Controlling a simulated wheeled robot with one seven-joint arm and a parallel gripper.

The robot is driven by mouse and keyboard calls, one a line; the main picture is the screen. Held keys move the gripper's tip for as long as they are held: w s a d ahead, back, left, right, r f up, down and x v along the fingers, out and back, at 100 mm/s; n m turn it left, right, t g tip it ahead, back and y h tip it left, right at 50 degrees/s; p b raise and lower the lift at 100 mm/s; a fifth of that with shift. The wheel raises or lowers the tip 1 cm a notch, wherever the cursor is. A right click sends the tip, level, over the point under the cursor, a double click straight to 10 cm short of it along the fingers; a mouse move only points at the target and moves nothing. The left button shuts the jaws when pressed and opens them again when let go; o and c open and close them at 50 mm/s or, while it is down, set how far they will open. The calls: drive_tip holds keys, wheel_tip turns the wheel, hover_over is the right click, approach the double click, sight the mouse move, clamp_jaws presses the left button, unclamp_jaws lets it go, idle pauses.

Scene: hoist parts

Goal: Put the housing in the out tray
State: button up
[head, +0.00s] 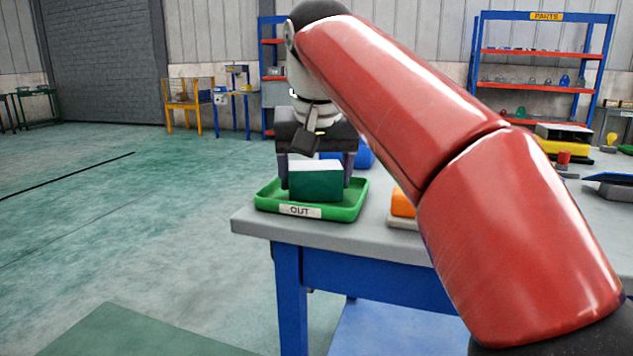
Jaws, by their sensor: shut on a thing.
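The housing (316,186), a dark green block with a pale top, is at the green out tray (347,211) on the corner of the workbench. The tray has a white "OUT" label on its front wall. My gripper (316,178) points down over the tray, with one dark finger on each side of the housing, and is shut on it. The housing's lower edge shows within the tray's outline. I cannot tell whether it touches the tray floor. The tray's back part is partly hidden by the housing and gripper.
A blue object (366,154) stands behind the tray. An orange block (403,203) on a pale base is right of it, partly hidden by my red arm. More parts, including a yellow and dark box (563,138), stand at the bench's far right. Open floor lies left.

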drive_tip(key=o, duration=0.9)
drive_tip(key=shift+f, duration=0.15)
drive_tip(key=shift+c, duration=0.2)
drive_tip(key=o, duration=0.4)
drive_tip(key=shift+o, duration=0.2)
drive_tip(key=p+v, duration=0.5)
drive_tip(key=v, duration=0.7)
drive_tip(key=shift+s, duration=0.1)
